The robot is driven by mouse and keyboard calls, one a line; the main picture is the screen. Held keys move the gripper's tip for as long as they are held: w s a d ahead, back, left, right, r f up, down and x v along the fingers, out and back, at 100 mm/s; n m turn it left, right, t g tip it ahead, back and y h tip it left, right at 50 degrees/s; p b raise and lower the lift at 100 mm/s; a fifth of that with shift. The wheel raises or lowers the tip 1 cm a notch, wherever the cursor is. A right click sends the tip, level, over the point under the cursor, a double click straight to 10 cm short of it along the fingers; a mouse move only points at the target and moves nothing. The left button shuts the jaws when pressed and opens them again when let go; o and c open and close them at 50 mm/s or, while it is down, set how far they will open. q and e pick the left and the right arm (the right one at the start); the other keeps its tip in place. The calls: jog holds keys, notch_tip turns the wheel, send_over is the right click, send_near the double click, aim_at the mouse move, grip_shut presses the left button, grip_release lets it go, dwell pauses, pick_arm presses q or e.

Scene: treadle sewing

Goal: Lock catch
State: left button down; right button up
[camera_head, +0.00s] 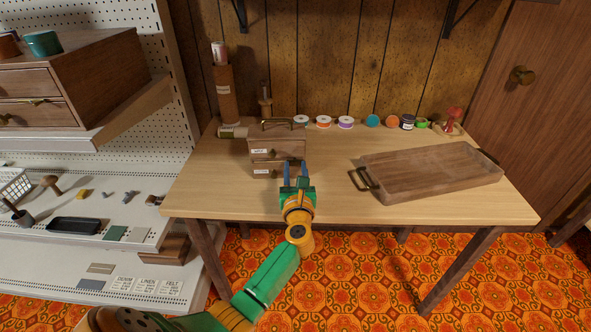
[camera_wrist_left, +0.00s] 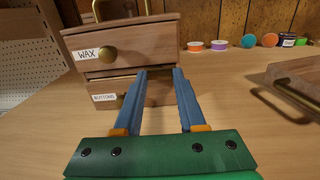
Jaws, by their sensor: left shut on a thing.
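A small wooden drawer box (camera_head: 277,142) with a top handle stands on the table. It also shows in the left wrist view (camera_wrist_left: 150,45). Its upper drawer is labelled WAX (camera_wrist_left: 87,54) and its lower drawer BUTTONS (camera_wrist_left: 104,97), each with a round brass knob. My left gripper (camera_head: 295,163) is at the right part of the box front, its blue fingers narrowly apart around a wooden part of the box, to the right of the knobs. The fingertips meet the box near the lower drawer's top edge (camera_wrist_left: 160,73). I cannot make out a separate catch. My right gripper is not in view.
A wooden tray (camera_head: 430,175) with dark handles lies at the table's right. Several thread spools (camera_head: 345,122) line the table's back. A tall brown cylinder (camera_head: 225,92) stands behind the box at left. The table front between box and tray is clear.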

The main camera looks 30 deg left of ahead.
pick_arm(q)
jog(key=m+p, duration=0.2)
jog(key=m, duration=0.2)
jog(key=m+p, duration=0.1)
jog(key=m, duration=0.3)
jog(key=shift+p, duration=0.35)
jog(key=m+p, duration=0.1)
jog(key=m, duration=0.4)
jog(key=m+p, duration=0.1)
jog(key=m, duration=0.3)
jog(key=shift+m+p, duration=0.3)
jog(key=shift+p, duration=0.05)
jog(key=shift+m, duration=0.3)
jog(key=shift+c, duration=2.4)
grip_release()
